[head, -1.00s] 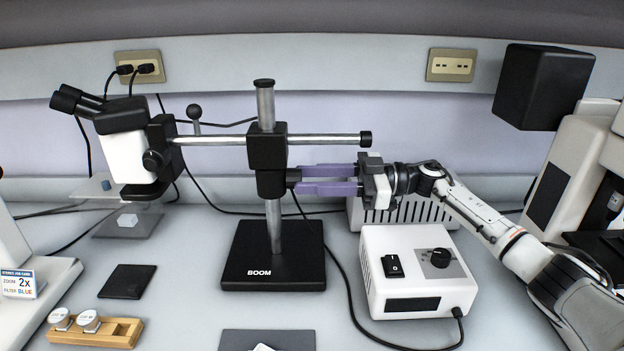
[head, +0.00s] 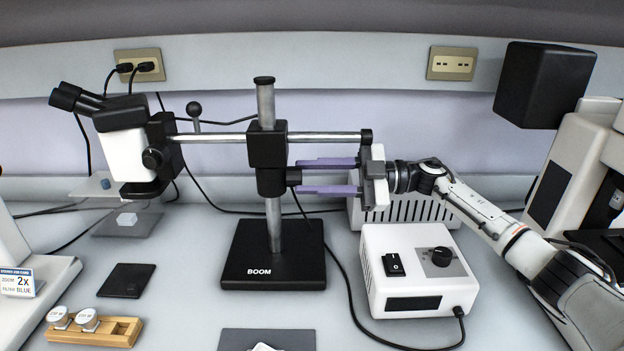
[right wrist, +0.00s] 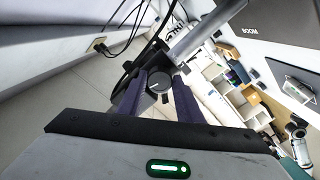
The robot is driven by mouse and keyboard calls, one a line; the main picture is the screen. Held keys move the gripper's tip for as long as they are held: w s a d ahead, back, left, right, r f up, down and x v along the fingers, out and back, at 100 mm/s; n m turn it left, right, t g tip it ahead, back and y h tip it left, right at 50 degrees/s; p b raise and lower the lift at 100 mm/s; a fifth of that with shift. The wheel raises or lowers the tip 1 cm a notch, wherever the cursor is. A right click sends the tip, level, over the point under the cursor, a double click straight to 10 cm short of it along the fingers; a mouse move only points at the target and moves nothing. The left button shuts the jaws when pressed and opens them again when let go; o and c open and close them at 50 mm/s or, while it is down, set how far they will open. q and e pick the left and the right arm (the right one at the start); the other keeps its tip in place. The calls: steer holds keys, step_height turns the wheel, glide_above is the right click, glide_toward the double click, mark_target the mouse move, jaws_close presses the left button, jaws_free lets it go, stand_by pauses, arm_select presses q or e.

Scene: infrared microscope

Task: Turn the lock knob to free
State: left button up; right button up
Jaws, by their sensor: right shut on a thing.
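The black lock knob (head: 293,175) sticks out on the right side of the black clamp on the boom stand's post (head: 266,105). My right gripper (head: 302,176) reaches in from the right, with one purple finger above the knob and one below. In the right wrist view the round knob face (right wrist: 158,82), with a pale mark on it, sits between the fingertips of my right gripper (right wrist: 160,84), which are shut on it. The horizontal boom arm (head: 325,137) runs above the fingers. My left gripper is out of view.
A white power box (head: 418,298) with a switch and dial stands below my right arm. A vented grey box (head: 412,210) is behind the gripper. The microscope head (head: 125,150) hangs at the boom's left end. A black cable runs across the bench.

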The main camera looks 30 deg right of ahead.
steer(key=shift+n, duration=0.6)
steer(key=o, duration=1)
steer(key=shift+o, duration=0.2)
steer(key=b+v, duration=0.1)
steer(key=v, duration=0.9)
steer(key=shift+d, duration=0.2)
